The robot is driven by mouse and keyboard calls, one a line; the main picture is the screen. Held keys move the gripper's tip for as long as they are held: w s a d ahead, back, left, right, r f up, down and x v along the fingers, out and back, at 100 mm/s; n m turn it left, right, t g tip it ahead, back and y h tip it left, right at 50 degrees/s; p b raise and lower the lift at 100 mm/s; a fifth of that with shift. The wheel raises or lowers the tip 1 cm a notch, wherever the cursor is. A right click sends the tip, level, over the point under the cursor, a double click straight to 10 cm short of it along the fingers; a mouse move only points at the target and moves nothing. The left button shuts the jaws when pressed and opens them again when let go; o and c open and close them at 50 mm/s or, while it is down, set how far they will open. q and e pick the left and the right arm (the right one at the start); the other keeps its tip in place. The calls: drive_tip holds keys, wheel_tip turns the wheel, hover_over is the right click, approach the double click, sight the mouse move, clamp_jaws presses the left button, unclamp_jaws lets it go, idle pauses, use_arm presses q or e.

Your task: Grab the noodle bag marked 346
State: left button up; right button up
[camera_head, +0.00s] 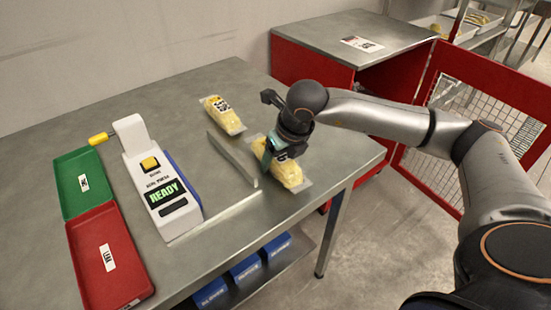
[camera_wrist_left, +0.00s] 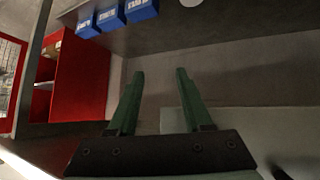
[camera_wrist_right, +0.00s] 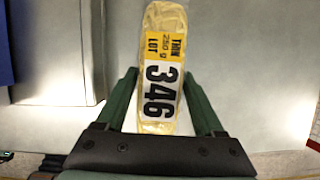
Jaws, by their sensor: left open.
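The noodle bag marked 346 (camera_wrist_right: 161,85) is a clear pack of yellow noodles with a white and yellow label. In the head view this bag (camera_head: 290,178) lies on the steel table near its right edge, partly covered by my right gripper (camera_head: 270,156). In the right wrist view my right gripper (camera_wrist_right: 161,78) is open, with one finger on each side of the bag; whether they touch it cannot be told. A second noodle bag (camera_head: 222,114) lies farther back, its number too small to read. My left gripper (camera_wrist_left: 160,75) is open and empty, outside the head view.
A low metal rail (camera_head: 233,160) stands left of the bag. Farther left are the white checkweigher unit (camera_head: 150,165) reading READY, a green tray (camera_head: 82,180) and a red tray (camera_head: 105,260). A red cabinet (camera_head: 310,62) stands behind. Blue boxes (camera_head: 245,268) sit under the table.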

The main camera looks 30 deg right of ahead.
clamp_jaws()
idle(0.3)
drive_tip(key=shift+r, duration=0.15)
